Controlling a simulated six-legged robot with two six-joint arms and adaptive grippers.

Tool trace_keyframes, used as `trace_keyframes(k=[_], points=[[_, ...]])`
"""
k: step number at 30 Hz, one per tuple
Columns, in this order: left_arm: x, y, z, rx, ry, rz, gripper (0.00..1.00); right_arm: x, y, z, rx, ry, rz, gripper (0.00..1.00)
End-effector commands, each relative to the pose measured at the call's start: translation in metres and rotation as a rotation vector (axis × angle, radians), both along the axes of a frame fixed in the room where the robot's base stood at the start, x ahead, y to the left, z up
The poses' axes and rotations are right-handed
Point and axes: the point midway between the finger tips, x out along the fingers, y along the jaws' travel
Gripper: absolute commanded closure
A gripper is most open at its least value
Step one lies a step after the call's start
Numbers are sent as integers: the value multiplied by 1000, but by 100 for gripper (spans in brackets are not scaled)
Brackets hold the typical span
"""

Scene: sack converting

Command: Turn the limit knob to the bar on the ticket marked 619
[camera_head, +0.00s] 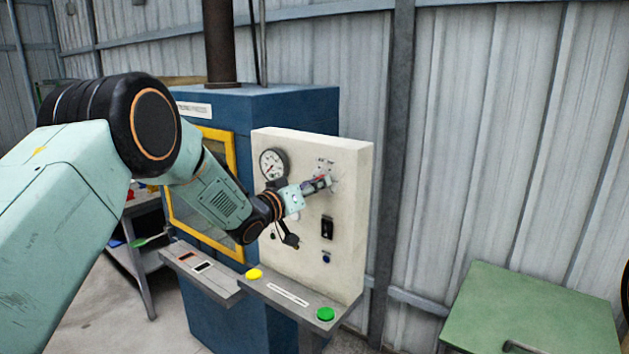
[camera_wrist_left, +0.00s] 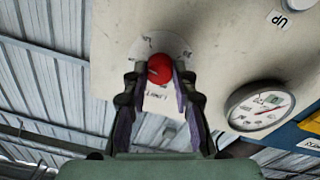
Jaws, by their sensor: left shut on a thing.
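The limit knob (camera_wrist_left: 160,68) is a red round knob on a pale dial plate on the cream panel (camera_head: 345,230). My left gripper (camera_wrist_left: 158,80) is shut on it, one finger at each side. In the head view my left gripper (camera_head: 322,184) reaches the upper right of the panel and hides most of the knob there. A label below the knob in the wrist view (camera_wrist_left: 157,97) seems to read "LIMIT". I cannot make out a ticket marked 619. My right gripper is not in view.
A round gauge (camera_head: 273,164) sits left of the knob. A black switch (camera_head: 327,228) and a blue button (camera_head: 326,258) are lower down. A green box (camera_head: 530,315) stands at right.

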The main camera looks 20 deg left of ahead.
Motion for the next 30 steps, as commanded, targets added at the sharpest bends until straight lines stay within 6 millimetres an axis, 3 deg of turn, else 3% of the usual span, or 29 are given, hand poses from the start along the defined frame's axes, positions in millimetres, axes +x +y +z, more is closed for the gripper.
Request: trace_keyframes(k=[30], points=[[0,-2,0,-904,329,-5,100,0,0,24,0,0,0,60]])
